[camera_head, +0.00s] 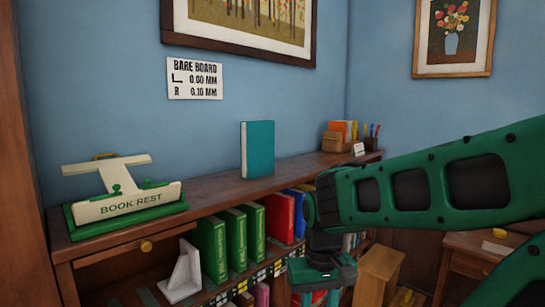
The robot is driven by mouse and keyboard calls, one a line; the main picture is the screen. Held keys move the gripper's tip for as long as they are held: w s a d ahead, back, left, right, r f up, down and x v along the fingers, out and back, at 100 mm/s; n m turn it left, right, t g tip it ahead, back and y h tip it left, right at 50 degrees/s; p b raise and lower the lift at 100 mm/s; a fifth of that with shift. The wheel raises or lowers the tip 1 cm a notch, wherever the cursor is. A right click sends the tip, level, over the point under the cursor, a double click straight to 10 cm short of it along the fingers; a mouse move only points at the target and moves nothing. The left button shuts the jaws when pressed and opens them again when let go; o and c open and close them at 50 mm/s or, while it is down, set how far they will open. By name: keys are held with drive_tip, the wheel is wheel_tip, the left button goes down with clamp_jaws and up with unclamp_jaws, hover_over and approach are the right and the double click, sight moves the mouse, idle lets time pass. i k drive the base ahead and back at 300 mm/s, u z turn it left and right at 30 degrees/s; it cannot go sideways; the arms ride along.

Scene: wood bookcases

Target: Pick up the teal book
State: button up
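The teal book (258,150) stands upright on top of the wooden bookcase, near the blue wall. Nothing touches its sides. My gripper (322,275) is at the end of my green arm, lower and to the right of the book, in front of the bookcase. It is apart from the book.
A white and green book rest (125,203) stands at the left of the bookcase top (215,198). A desk organizer (338,138) is at the right end. Green books (212,250) and a white bookend (183,274) stand on the shelf below.

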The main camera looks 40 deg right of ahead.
sight(257, 137)
drive_tip(key=k, duration=0.8)
drive_tip(key=z, duration=2.05)
drive_tip(key=i, duration=2.65)
drive_tip(key=u, duration=1.75)
